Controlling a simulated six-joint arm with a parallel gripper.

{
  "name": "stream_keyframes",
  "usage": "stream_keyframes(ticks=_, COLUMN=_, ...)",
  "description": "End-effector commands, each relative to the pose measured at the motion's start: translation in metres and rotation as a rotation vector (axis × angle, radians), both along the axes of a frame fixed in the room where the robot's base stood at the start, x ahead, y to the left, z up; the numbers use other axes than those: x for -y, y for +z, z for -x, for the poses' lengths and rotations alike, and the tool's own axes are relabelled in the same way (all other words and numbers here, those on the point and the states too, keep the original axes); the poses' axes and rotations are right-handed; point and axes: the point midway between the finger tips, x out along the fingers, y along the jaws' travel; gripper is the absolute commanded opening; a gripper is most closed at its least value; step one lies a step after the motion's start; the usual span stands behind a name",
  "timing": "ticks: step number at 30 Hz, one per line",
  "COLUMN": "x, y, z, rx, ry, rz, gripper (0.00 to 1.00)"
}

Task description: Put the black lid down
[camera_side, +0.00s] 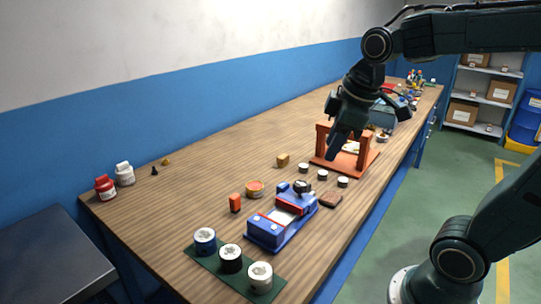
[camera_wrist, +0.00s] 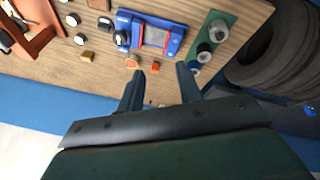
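My gripper (camera_side: 338,150) hangs above the table near the orange frame. In the wrist view my gripper (camera_wrist: 161,72) has its two fingers apart, with nothing visible between them. I cannot make out for sure which thing is the black lid. A dark round piece (camera_side: 302,187) sits at the far end of the blue rickshaw-like model (camera_side: 282,218); it also shows in the wrist view (camera_wrist: 122,38). Several small dark discs with pale tops, one of them here (camera_side: 322,175), lie on the table beyond it. A black jar (camera_side: 231,259) stands on a green mat.
The green mat (camera_side: 207,263) also bears a blue jar (camera_side: 205,241) and a pale jar (camera_side: 261,277). An orange block (camera_side: 235,203), an orange-rimmed round tin (camera_side: 255,188) and a tan block (camera_side: 283,160) lie nearby. The orange frame (camera_side: 322,140) is an obstacle.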

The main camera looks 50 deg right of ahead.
Motion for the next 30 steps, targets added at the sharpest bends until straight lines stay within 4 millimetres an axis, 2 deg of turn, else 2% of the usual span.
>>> stream_keyframes(ticks=6, x=-0.024, y=-0.003, z=0.045, rx=0.082, ry=-0.187, rz=-0.097, gripper=0.35)
stream_keyframes(ticks=12, x=-0.036, y=-0.011, z=0.075, rx=0.135, ry=-0.332, rz=-0.187, gripper=0.35)
stream_keyframes(ticks=18, x=-0.041, y=-0.017, z=0.088, rx=0.155, ry=-0.4, rz=-0.233, gripper=0.35)
stream_keyframes(ticks=30, x=-0.041, y=-0.017, z=0.089, rx=0.156, ry=-0.409, rz=-0.238, gripper=0.35)
